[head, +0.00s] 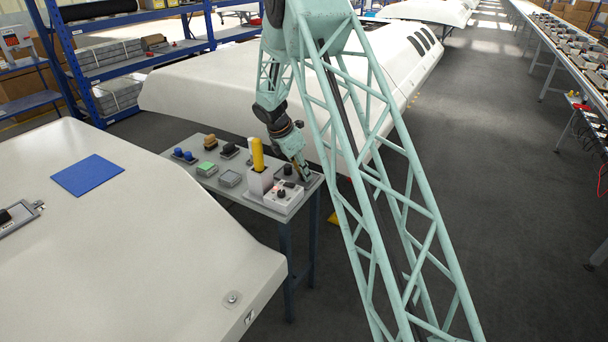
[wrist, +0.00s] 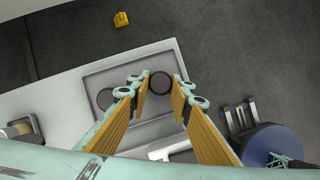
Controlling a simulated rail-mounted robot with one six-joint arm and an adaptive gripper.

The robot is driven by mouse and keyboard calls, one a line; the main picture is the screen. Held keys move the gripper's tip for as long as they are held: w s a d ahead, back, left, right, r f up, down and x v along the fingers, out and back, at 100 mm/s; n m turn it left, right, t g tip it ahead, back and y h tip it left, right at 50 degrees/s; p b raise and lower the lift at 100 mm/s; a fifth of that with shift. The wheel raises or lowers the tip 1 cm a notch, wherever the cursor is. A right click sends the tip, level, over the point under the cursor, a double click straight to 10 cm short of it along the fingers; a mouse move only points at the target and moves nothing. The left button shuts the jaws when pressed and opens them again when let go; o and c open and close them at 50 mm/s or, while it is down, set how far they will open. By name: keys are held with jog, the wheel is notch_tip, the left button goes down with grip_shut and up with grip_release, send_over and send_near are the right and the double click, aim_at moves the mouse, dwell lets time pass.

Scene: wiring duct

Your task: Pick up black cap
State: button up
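In the wrist view a round black cap (wrist: 160,83) lies between the tips of my gripper (wrist: 159,86). A second round dark piece (wrist: 106,98) sits to its left, partly behind the left finger. Both lie on a grey rectangular tray (wrist: 100,77). The two fingers with yellow-brown pads are spread, with the cap in the gap; I cannot tell whether they touch it or hang above it. In the head view my gripper (head: 304,175) points down at the right end of a small grey table (head: 228,194); a dark round piece (head: 288,169) shows just left of it.
A white holder (head: 260,182) with a yellow upright piece (head: 257,154) stands left of my gripper. A white box with a black knob (head: 283,196) is in front. Green (head: 206,168), grey (head: 230,178) and blue pieces (head: 183,154) lie farther left. Large white panels flank the table.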

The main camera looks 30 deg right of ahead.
jog(key=shift+r+p, duration=1.2)
jog(key=shift+r, duration=3.8)
jog(key=shift+a, duration=0.1)
